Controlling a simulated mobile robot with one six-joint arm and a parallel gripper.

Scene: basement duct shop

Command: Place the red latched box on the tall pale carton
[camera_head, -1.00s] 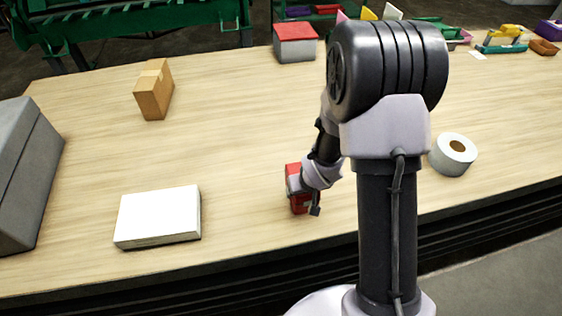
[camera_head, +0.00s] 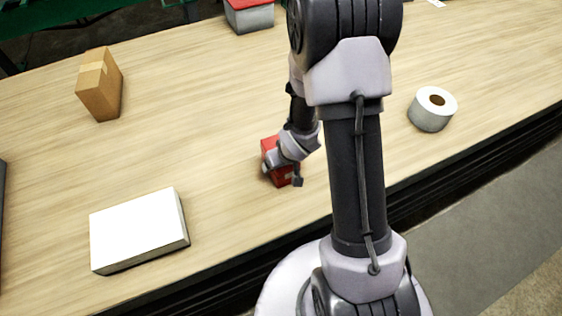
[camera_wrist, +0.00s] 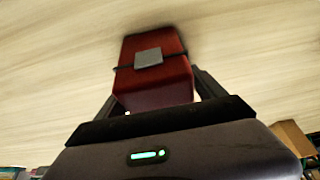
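The red latched box (camera_head: 270,146) is near the middle of the table in the head view, partly hidden by my gripper (camera_head: 283,172). In the wrist view, the red box (camera_wrist: 152,82) fills the space between the two fingers of my gripper (camera_wrist: 158,95), with a grey latch and dark band on its face. The fingers lie along its sides and appear shut on it. Whether it is clear of the tabletop is hard to tell. An upright tan carton (camera_head: 101,88) with a paler tape strip stands at the upper left, the only tall carton in view, apart from my gripper.
A flat white box (camera_head: 138,230) lies at the front left of the table (camera_head: 200,120). A white tape roll (camera_head: 432,110) stands right of my arm. A grey bin with a red top (camera_head: 249,16) is at the back. Bare tabletop lies between the red box and the carton.

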